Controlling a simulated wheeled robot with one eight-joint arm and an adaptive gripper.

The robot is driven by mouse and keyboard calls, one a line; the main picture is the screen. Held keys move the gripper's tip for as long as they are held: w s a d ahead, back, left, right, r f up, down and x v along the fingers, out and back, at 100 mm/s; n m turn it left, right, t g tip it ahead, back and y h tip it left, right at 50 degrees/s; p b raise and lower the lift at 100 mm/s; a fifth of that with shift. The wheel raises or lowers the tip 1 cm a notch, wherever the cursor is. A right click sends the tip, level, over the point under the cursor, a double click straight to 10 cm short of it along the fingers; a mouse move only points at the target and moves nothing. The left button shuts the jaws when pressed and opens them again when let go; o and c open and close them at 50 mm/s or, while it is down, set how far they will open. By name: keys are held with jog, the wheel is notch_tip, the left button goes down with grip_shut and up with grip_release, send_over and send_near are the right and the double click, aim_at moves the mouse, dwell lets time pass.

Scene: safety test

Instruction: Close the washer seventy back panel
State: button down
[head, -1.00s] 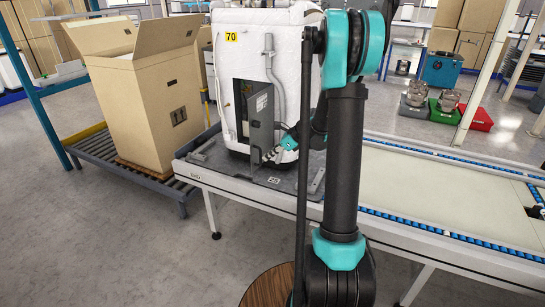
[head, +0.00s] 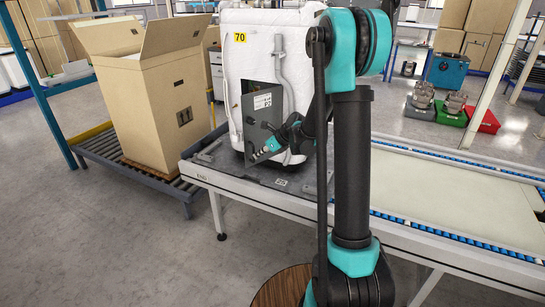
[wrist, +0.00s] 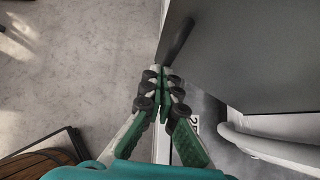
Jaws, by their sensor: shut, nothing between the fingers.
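The white washer (head: 266,30) stands on the conveyor with a yellow "70" tag (head: 240,37). Its grey back panel (head: 264,104), low on the near side, is ajar, with a dark gap showing along its top. The panel also fills the upper right of the wrist view (wrist: 255,50). My gripper (head: 257,156) is at the panel's lower part, on its near side. In the wrist view my gripper (wrist: 160,73) is shut and empty, its tips close to a dark handle-like piece (wrist: 178,42) at the panel's edge. I cannot tell whether they touch.
An open cardboard box (head: 150,100) stands on a roller conveyor (head: 108,152) at the left. Grey hoses (head: 283,65) run down the washer. The conveyor bed (head: 450,185) to the right is mostly clear. The floor in front is free.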

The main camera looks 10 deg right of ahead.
aim_at(245, 145)
jog(key=shift+m+t+h, duration=0.3)
jog(key=shift+m+t, duration=0.1)
jog(key=shift+m, duration=0.3)
jog(key=w+a, duration=0.3)
jog(key=w, duration=0.2)
jog(key=w+a, duration=0.2)
jog(key=shift+w+a, duration=0.15)
jog(key=shift+a, duration=0.15)
jog(key=w+a, duration=0.1)
jog(key=w, duration=1)
jog(key=shift+w, duration=0.4)
